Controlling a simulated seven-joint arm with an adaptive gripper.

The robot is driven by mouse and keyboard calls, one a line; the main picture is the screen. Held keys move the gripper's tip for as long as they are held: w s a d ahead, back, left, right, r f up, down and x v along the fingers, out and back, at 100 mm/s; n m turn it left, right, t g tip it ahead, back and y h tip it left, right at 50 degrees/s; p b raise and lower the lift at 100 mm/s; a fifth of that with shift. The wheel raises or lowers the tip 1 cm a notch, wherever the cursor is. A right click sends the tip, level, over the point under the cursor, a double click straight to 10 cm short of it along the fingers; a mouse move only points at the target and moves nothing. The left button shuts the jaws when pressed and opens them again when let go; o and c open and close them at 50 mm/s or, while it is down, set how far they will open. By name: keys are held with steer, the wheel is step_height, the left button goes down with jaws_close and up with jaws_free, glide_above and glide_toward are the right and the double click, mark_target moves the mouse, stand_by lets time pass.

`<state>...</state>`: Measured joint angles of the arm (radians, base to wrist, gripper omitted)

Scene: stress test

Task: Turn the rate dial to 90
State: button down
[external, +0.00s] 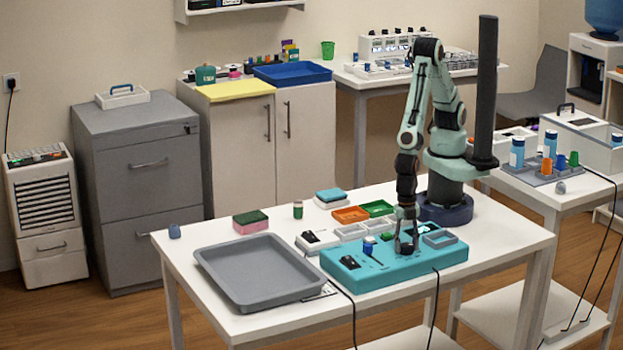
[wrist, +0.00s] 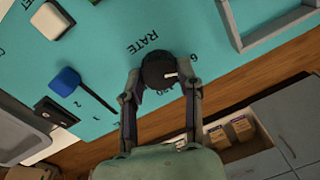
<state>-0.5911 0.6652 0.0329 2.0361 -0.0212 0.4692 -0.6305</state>
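The rate dial (wrist: 157,68) is a round black knob with a short white mark, on a teal panel (external: 345,277) lettered RATE beside it. In the wrist view the white mark points to the right. Some scale figures show around the dial, partly covered, and I cannot read them all. My gripper (wrist: 162,82) has one finger on each side of the dial, with the fingers apart; I cannot tell whether they touch it.
A grey frame (external: 439,240) lies to the right. A grey tray (external: 212,262) stands left of the panel.

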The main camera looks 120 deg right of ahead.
steer(key=shift+m, duration=0.4)
steer(key=m, duration=0.3)
steer(key=shift+d+m, duration=0.1)
steer(key=shift+m, duration=2.3)
steer(key=c, duration=0.7)
jaws_free()
